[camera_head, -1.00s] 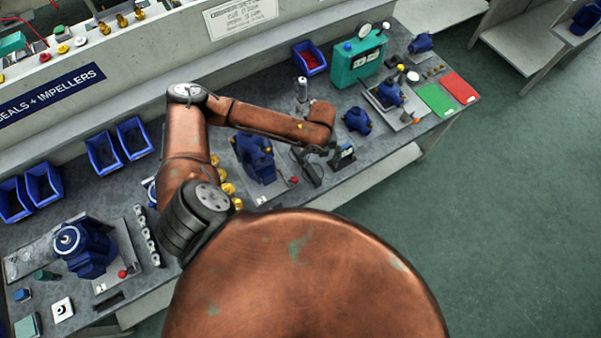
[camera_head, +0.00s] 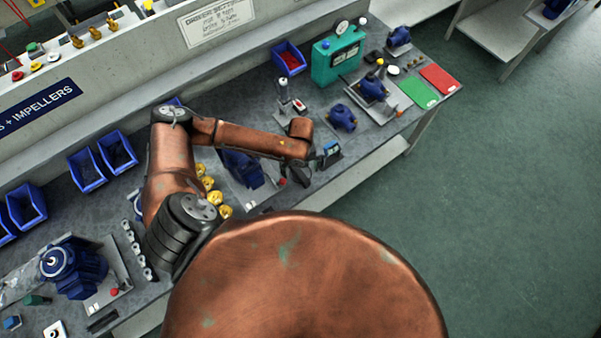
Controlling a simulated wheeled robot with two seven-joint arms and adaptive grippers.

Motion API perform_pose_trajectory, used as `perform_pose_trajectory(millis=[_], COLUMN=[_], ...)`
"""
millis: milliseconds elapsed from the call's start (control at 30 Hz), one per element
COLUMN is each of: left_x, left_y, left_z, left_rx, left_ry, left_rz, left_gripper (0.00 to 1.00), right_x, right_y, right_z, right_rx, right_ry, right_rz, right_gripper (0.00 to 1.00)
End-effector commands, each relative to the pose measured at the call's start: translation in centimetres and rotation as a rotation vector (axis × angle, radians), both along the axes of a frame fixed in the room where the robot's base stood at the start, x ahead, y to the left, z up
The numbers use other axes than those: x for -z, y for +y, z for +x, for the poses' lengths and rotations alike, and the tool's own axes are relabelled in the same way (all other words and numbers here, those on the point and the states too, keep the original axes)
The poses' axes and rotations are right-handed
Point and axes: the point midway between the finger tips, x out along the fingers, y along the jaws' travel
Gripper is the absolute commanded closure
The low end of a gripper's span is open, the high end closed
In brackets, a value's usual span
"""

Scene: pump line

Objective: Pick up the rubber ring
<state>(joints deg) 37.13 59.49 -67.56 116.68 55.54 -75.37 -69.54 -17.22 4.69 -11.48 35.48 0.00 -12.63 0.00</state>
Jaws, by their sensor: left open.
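I cannot pick out the rubber ring for certain in the head view; small parts on the bench are too small to tell. My left arm reaches over the bench, and my left gripper (camera_head: 300,175) points down just right of a dark blue pump (camera_head: 242,168). The gripper is open, with its fingertips small and partly hidden by the wrist. I see nothing held in it. A small device with a blue screen (camera_head: 330,149) stands just right of the gripper. My right gripper is not in view.
Blue bins (camera_head: 117,151) line the back of the bench at left. Brass parts (camera_head: 213,190) lie beside my forearm. A teal tester (camera_head: 338,55), a smaller blue pump (camera_head: 342,117), and green (camera_head: 418,92) and red (camera_head: 440,79) mats are farther right. The floor at right is clear.

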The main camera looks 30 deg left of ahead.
Motion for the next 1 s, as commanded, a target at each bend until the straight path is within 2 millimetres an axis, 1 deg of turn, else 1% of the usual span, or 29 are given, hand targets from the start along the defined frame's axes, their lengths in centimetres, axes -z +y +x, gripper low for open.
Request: perform_pose_trajectory(millis=[533,867,1000], left_x=[0.32,0.46,0.46], left_y=[-0.04,-0.02,-0.01], left_z=[0.04,0.02,0.02], left_rx=[0.0,0.0,0.0], left_ry=[-0.001,-0.001,0.0], left_rz=[-0.001,-0.001,0.0], left_gripper=[0.22,0.22,0.32], right_x=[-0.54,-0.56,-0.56], right_y=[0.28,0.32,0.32], right_z=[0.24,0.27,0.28], right_rx=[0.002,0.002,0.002], right_ry=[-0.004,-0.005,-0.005], right_rz=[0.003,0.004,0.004], right_gripper=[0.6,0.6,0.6])
